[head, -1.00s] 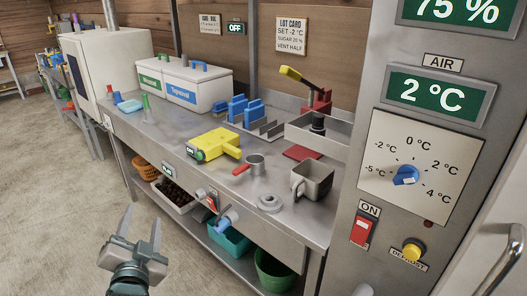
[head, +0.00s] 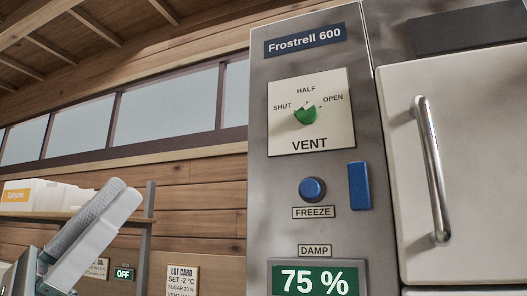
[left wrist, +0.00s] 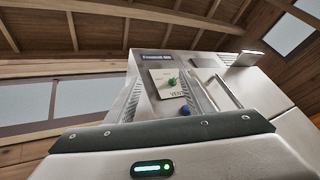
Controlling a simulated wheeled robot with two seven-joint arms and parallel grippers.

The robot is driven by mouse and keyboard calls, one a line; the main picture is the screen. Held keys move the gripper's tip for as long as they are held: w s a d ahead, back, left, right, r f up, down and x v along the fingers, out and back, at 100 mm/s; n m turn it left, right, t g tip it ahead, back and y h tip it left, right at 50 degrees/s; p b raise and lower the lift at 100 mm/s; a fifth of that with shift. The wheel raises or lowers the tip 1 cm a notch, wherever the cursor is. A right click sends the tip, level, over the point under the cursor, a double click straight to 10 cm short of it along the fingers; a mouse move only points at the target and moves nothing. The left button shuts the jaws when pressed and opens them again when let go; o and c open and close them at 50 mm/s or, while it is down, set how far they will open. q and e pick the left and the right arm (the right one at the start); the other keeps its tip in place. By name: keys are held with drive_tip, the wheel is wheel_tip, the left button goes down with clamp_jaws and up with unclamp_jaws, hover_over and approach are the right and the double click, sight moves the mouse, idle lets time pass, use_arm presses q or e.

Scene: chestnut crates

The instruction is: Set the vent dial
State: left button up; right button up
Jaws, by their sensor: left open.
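The green vent dial (head: 305,116) sits on a white plate (head: 283,133) marked SHUT, HALF, OPEN and VENT, high on the grey Frostrell 600 panel (head: 345,225). I cannot tell for sure which mark it points to. The dial also shows in the left wrist view (left wrist: 173,82), beyond the gripper body. My left gripper (head: 122,194) is open and empty, raised at the lower left, left of the panel and apart from the dial. In the head view its fingers overlap, pointing up and right. My right gripper is in neither view.
Below the dial are a blue FREEZE button (head: 312,189), a blue rectangular part (head: 360,186) and a DAMP display (head: 313,281) reading 75 %. A door with a metal handle (head: 431,170) stands right. The lot card (head: 182,280) hangs on the wooden wall, its bottom cut off.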

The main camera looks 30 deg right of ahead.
sight(302, 107)
use_arm(q)
drive_tip(key=s+d+r+m+t+y, duration=0.2)
drive_tip(key=s+d+r+m+y, duration=0.25)
drive_tip(key=s+d+m, duration=0.2)
drive_tip(key=s+d+r+m+t+y, duration=0.2)
drive_tip(key=s+d+r+m+y, duration=0.1)
drive_tip(key=s+d+m+y, duration=0.4)
wheel_tip(302, 107, up, 10)
drive_tip(key=s+a+t+y, duration=0.1)
drive_tip(key=t+y, duration=0.2)
drive_tip(key=t, duration=0.9)
drive_tip(key=shift+a+r+m, duration=0.15)
drive_tip(key=shift+a+m, duration=0.05)
drive_tip(key=shift+m, duration=0.15)
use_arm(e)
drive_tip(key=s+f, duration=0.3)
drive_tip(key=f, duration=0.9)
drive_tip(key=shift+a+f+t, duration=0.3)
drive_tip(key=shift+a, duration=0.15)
use_arm(q)
drive_tip(key=shift+d+y, duration=0.1)
drive_tip(key=shift+y, duration=0.15)
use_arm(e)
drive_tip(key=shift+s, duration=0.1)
